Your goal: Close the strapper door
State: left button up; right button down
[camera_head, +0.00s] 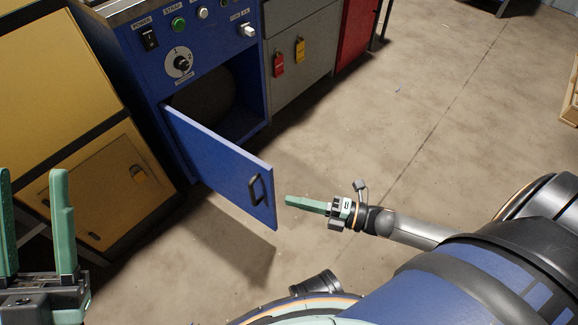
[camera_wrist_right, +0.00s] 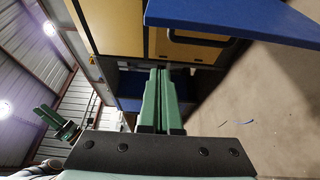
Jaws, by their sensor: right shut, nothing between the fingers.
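The blue strapper door (camera_head: 218,165) stands open, swung out from the blue strapper cabinet (camera_head: 150,75) with its hinge side at the left. Its dark handle (camera_head: 257,189) is near the free edge. The door (camera_wrist_right: 250,18) also fills the top right of the right wrist view, with the handle (camera_wrist_right: 200,40) below it. My right gripper (camera_head: 288,201) is shut and empty, just to the right of the door's free edge, with a small gap showing. My left gripper (camera_head: 36,220) is open and empty at the lower left, away from the door.
The open compartment (camera_head: 240,125) shows a dark round shape inside. A yellow cabinet (camera_head: 110,190) stands left of the strapper. A grey cabinet (camera_head: 300,65) with red and yellow tags and a red cabinet (camera_head: 357,35) stand to the right. The concrete floor (camera_head: 440,130) at the right is clear.

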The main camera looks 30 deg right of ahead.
aim_at(273, 182)
jog(key=w+a+b, duration=0.1)
jog(key=w, duration=0.1)
jog(key=w+a+b, duration=0.1)
jog(key=w, duration=0.1)
jog(key=w+a+b, duration=0.1)
jog(key=w, duration=0.2)
jog(key=shift+a+f, duration=0.15)
jog(key=shift+a, duration=0.15)
jog(key=shift+w+d, duration=0.35)
jog(key=shift+d, duration=0.2)
jog(key=shift+d, duration=0.2)
